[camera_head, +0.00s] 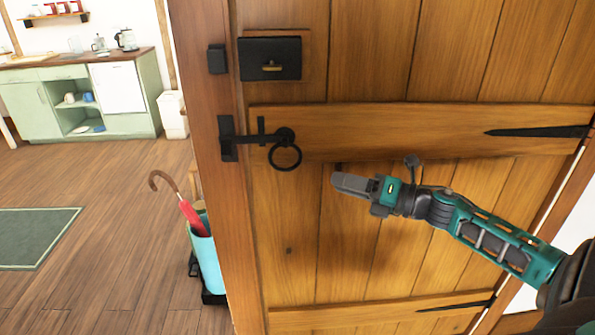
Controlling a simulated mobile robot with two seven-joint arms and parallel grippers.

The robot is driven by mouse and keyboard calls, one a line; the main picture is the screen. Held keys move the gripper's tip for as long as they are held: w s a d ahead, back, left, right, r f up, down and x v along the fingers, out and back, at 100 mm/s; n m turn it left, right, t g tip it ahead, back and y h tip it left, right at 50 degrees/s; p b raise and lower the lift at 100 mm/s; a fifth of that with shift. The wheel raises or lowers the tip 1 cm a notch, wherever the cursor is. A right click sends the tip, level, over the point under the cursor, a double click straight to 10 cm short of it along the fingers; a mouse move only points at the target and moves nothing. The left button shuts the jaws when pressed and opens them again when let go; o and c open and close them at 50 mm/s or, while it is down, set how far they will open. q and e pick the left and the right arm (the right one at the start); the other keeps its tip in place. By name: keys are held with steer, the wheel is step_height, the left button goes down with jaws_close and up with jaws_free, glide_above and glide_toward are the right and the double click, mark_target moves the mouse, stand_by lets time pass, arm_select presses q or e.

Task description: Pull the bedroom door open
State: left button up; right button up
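The bedroom door (375,240) is made of upright wooden planks with cross boards. It fills the middle and right of the view and looks closed against the wooden post at its left. A black ring handle (286,168) hangs at the door's left side, below a black latch bar (245,138) that reaches to the post. My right gripper (345,184) is in front of the door, right of the ring and slightly lower, apart from it and holding nothing visible. Its fingers are seen side-on, so their opening is unclear. My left gripper is not in view.
A black lock box (270,59) sits above the latch. Left of the post, a turquoise bin (207,262) holds a red umbrella (192,216). A green kitchen counter (35,110) and green rug (35,237) lie farther left. Wooden floor between them is clear.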

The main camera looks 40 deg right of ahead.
mark_target(299, 172)
steer(key=x, duration=1.1)
steer(key=shift+f, duration=0.1)
jaws_close()
steer(key=shift+d, duration=0.1)
stand_by(0.5)
